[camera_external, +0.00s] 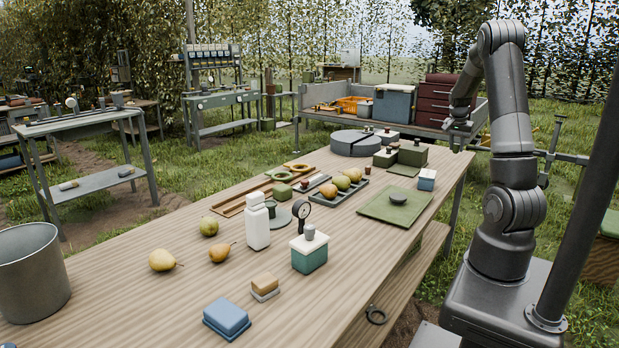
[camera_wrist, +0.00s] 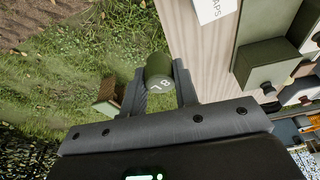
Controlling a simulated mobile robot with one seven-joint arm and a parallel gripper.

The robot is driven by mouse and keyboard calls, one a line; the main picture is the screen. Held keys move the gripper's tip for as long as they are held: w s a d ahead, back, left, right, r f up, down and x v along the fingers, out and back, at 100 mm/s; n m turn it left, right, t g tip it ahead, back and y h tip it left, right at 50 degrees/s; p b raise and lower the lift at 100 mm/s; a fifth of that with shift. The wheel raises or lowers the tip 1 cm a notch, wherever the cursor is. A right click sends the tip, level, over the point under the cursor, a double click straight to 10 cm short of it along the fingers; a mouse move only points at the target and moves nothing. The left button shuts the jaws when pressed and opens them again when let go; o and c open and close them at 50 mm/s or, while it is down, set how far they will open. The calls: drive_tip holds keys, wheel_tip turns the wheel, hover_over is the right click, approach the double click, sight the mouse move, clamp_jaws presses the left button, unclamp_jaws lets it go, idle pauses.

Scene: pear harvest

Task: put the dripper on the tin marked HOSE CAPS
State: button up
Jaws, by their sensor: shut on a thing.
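My gripper (camera_external: 461,145) hangs just off the far right edge of the table in the external view. In the wrist view my gripper (camera_wrist: 160,88) is shut on the dripper (camera_wrist: 158,66), a small dark green cylinder with pale markings on its end, perhaps "8 L". Grass lies beneath it. A white surface with lettering ending in "APS" (camera_wrist: 212,10) is cut off at the top of the wrist view. It appears to be the white top of the small blue tin (camera_external: 427,179) near the table's right edge. The dripper is apart from this tin.
A green box-shaped tin (camera_wrist: 262,62) stands beside the lettered top; green tins (camera_external: 413,154) stand behind the blue one. A tray of pears (camera_external: 335,192) is to the left.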

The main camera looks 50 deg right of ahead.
drive_tip(key=shift+s+d+r, duration=0.1)
drive_tip(key=shift+s+d, duration=0.25)
drive_tip(key=shift+s, duration=0.2)
drive_tip(key=shift+w+d, duration=0.1)
hover_over(429, 172)
drive_tip(key=a, duration=0.2)
drive_tip(key=x, duration=0.3)
drive_tip(key=a+x, duration=0.1)
drive_tip(key=x, duration=0.3)
drive_tip(key=shift+a, duration=0.2)
drive_tip(key=shift+f, duration=2.1)
drive_tip(key=shift+f, duration=0.1)
drive_tip(key=o, duration=0.9)
drive_tip(key=shift+o, duration=0.2)
